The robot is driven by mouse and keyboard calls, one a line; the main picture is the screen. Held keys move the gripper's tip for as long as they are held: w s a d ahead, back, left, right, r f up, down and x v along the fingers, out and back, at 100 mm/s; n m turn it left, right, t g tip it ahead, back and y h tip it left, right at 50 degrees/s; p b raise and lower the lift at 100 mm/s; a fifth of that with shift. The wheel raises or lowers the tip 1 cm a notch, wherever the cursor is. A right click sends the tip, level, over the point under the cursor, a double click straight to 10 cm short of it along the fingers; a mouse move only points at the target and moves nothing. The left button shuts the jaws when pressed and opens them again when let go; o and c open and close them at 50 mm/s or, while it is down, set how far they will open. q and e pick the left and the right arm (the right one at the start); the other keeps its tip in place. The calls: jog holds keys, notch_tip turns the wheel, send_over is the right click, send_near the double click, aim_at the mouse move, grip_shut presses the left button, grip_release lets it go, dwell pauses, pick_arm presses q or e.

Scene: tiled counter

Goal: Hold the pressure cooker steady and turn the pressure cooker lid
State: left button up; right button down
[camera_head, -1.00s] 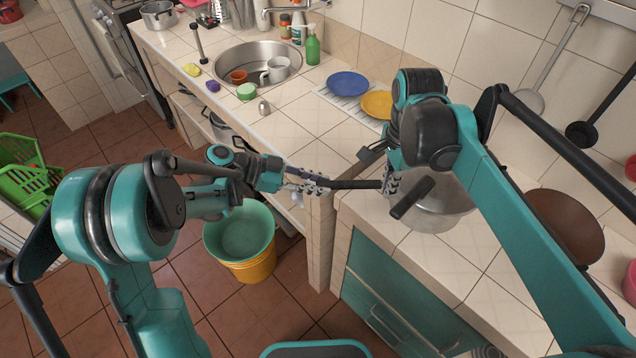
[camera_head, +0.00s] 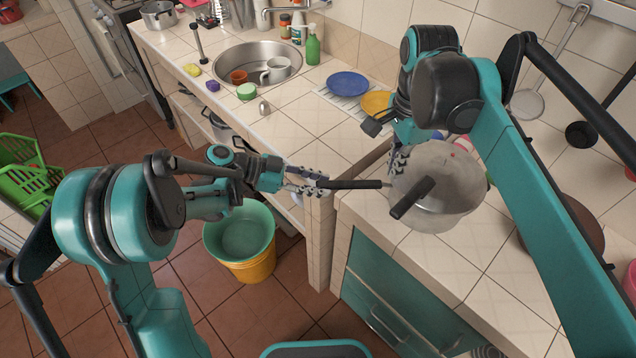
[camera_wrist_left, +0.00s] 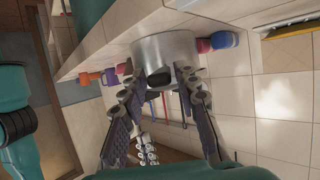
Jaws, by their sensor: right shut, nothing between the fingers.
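The silver pressure cooker (camera_head: 452,212) stands on the tiled counter with its lid (camera_head: 435,165) on top. The cooker's long black body handle (camera_head: 355,184) points left. The black lid handle (camera_head: 412,198) lies at an angle to it, toward the front. My left gripper (camera_head: 316,183) is at the outer end of the body handle, its fingers on either side and seemingly closed on it. In the left wrist view, the handle end (camera_wrist_left: 158,78) shows between the fingertips. My right gripper (camera_head: 398,160) is shut and empty beside the cooker's back left side, clear of the lid handle.
A blue plate (camera_head: 347,84) and yellow plate (camera_head: 377,103) lie behind the cooker, near my right arm. A sink (camera_head: 257,65) is further back. A brown pan (camera_head: 585,225) is at the right. Green and yellow buckets (camera_head: 240,243) stand on the floor. The front right counter is clear.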

pick_arm(q)
jog(key=shift+o, duration=0.3)
jog(key=v, duration=1.2)
